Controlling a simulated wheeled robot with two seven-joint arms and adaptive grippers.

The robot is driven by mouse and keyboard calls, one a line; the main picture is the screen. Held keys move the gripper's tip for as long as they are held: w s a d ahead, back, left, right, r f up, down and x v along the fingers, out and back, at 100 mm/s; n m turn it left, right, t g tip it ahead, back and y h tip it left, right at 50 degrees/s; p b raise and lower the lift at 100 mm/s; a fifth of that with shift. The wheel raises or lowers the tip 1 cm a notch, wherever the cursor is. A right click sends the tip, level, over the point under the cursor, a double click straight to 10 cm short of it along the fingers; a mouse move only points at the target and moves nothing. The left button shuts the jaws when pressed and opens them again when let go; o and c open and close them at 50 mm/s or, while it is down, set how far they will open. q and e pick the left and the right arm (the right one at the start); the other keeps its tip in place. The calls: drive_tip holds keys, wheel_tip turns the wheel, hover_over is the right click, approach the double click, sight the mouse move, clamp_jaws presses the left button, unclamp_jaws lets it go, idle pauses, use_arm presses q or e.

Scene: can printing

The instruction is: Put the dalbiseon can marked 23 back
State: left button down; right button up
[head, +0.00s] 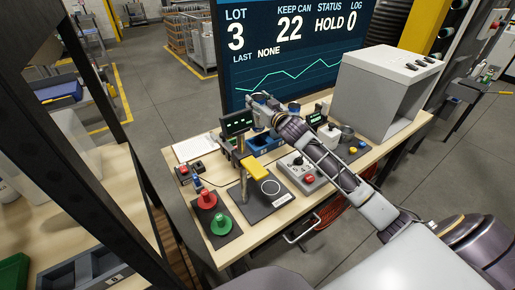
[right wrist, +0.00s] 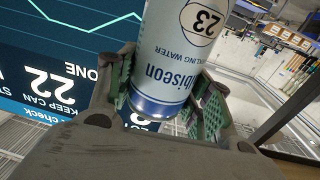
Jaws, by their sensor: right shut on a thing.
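My right gripper (head: 261,102) is shut on a pale blue and white can (right wrist: 172,65) with dark blue lettering and the number 23 in an oval. In the right wrist view the green-padded fingers of the right gripper (right wrist: 165,98) clasp the can near its dark blue lower band. In the head view this gripper is in front of the screen, above the back of the workbench, and the can can hardly be made out. A blue tray (head: 262,144) is on the bench below, partly hidden by my arm. My left gripper is not in view.
A large screen (head: 300,45) stands behind the bench (head: 250,247) and reads keep can 22, status hold. A grey open-fronted box (head: 388,85) stands on the right.

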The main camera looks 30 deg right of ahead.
sight(262, 127)
wheel_tip(262, 127, down, 5)
drive_tip(key=shift+f, duration=0.65)
drive_tip(key=shift+f, duration=1.95)
drive_tip(key=o, duration=0.7)
